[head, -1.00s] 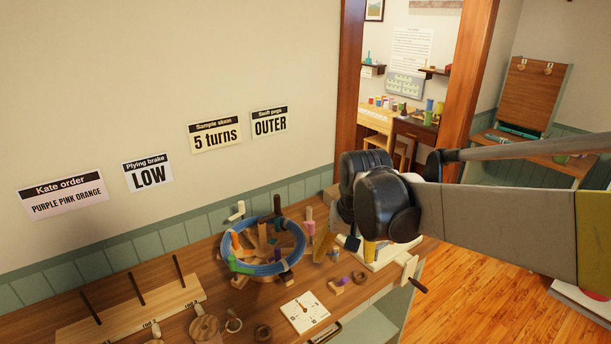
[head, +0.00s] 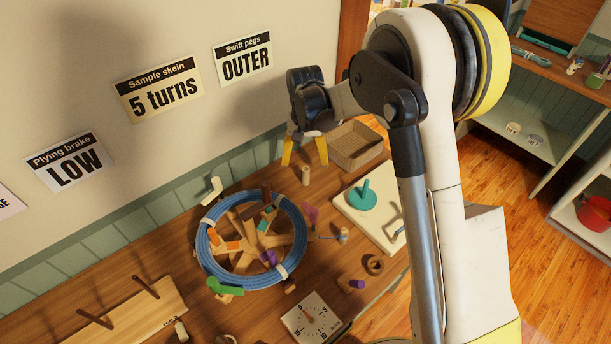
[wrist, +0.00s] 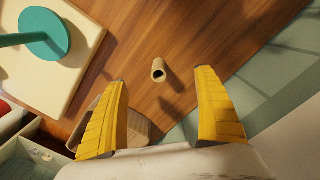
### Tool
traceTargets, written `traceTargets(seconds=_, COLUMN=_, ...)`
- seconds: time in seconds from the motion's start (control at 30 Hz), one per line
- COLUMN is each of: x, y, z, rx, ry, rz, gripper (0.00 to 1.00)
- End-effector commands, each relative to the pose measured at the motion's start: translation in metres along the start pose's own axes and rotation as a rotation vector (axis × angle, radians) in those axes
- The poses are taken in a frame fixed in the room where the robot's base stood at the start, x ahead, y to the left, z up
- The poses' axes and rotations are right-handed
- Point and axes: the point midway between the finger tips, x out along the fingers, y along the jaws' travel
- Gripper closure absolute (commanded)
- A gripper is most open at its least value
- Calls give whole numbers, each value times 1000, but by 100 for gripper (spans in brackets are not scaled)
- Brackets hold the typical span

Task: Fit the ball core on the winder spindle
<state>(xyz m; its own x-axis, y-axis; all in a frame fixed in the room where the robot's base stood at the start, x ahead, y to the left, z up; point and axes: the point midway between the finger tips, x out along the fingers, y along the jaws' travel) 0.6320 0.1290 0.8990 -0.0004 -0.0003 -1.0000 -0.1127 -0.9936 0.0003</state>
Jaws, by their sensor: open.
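The ball core, taken to be a small tan tube (head: 305,176), stands upright on the bench near the wall. In the wrist view the tube (wrist: 158,70) shows its dark hollow top between and slightly beyond my fingertips. My gripper (head: 304,160) is open and empty, its yellow fingers pointing down above the core. In the wrist view my gripper (wrist: 164,80) has a finger on each side of the tube, apart from it. The winder spindle, seemingly the teal post on a disc (head: 362,197), stands bare on a pale board; its disc (wrist: 45,36) shows upper left in the wrist view.
A wicker basket (head: 357,147) sits close beside my gripper. A swift with a blue skein (head: 207,262) stands left of the core. A dial card (head: 311,318) and small wooden parts lie in front. The wall (head: 270,110) is close behind.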

Motion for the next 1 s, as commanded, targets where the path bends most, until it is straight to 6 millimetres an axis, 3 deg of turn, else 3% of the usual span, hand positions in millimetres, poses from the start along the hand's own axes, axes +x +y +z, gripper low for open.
traceTargets(seconds=0.43, x=58, y=2, z=4, rx=0, ry=1, rz=0, gripper=19)
traceTargets(seconds=0.7, x=62, y=2, z=4, rx=0, ry=1, rz=0, gripper=19)
traceTargets(seconds=0.73, x=62, y=2, z=4, rx=0, ry=1, rz=0, gripper=24)
traceTargets(seconds=0.87, x=62, y=2, z=4, rx=0, ry=1, rz=0, gripper=62)
traceTargets(seconds=1.0, x=62, y=2, z=4, rx=0, ry=1, rz=0, gripper=62)
